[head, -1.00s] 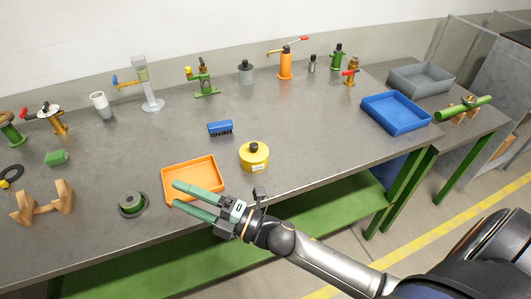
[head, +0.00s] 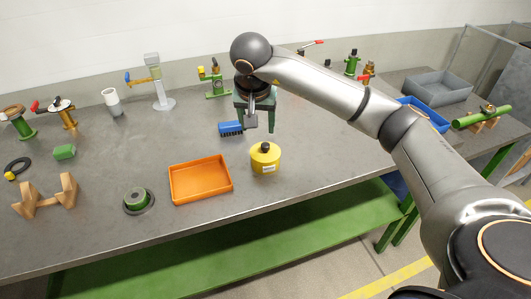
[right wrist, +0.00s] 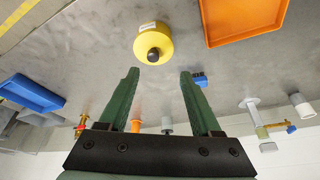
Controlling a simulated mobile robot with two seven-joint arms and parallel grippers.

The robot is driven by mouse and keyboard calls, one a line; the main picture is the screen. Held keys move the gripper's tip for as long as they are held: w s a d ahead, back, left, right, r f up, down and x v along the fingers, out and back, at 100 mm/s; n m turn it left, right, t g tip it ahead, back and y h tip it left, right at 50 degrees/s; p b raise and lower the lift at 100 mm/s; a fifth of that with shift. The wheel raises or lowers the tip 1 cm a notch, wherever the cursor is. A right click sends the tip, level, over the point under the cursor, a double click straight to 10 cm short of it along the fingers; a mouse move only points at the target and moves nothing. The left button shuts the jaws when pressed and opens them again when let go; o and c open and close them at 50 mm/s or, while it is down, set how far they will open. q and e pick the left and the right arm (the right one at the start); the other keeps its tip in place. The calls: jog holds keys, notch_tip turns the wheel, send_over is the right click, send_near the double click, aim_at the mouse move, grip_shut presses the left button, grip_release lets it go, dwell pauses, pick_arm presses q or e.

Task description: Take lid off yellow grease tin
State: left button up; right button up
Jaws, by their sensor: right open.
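The yellow grease tin (head: 265,160) stands upright on the grey workbench, with its lid on and a black knob (head: 265,146) on top. A white label shows on its side. In the right wrist view the tin (right wrist: 153,38) lies just beyond the fingertips, with its knob between their lines. My right gripper (head: 256,122) is open and empty, with green fingers pointing down behind the tin in the head view and apart from it. In the right wrist view the gripper (right wrist: 160,74) shows both fingers spread. My left gripper is not in view.
A green-centred round part (head: 137,200) and wooden stand (head: 45,196) sit further left. Tools line the back; a blue tray (head: 425,112) is at right.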

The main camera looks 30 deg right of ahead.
send_over(265, 145)
jog(key=s+a, duration=0.2)
notch_tip(265, 145, down, 5)
jog(key=shift+w+f, duration=0.1)
jog(key=shift+d+p+x, duration=0.15)
jog(key=shift+p+x, duration=0.2)
jog(key=shift+x, duration=1.2)
jog(key=shift+d+p+x, duration=0.1)
jog(key=shift+p+x, duration=0.25)
jog(key=shift+x, duration=1.2)
jog(key=shift+c, duration=0.2)
grip_shut()
